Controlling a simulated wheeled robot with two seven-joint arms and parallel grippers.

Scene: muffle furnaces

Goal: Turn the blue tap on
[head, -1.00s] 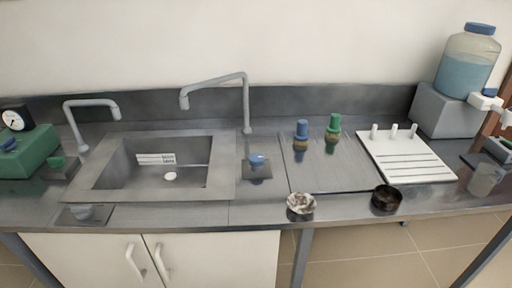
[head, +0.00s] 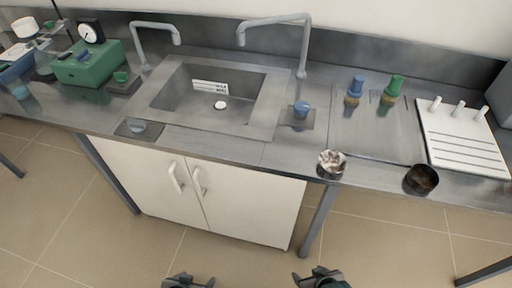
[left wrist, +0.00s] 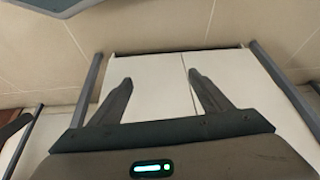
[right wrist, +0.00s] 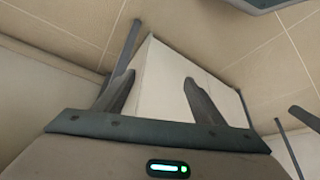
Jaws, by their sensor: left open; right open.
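A tap with a blue top and brassy base (head: 354,92) stands upright on the bench, right of the sink. A similar green-topped tap (head: 393,90) stands just right of it. A separate small blue knob (head: 301,108) sits on a dark plate between the sink and these taps. My left gripper (head: 188,282) and right gripper (head: 320,278) show at the bottom edge of the head view, in front of the bench and well away from the taps. Both are open and empty; the wrist views show spread fingers in front of the white cabinet (left wrist: 150,72).
The sink (head: 268,112) has two grey spouts, one (head: 304,45) rising behind its right side. A bowl of whitish pieces (head: 331,164) and a dark bowl (head: 421,179) stand near the front edge. A white pegged board (head: 465,140) lies at right. A green device (head: 88,65) stands at left.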

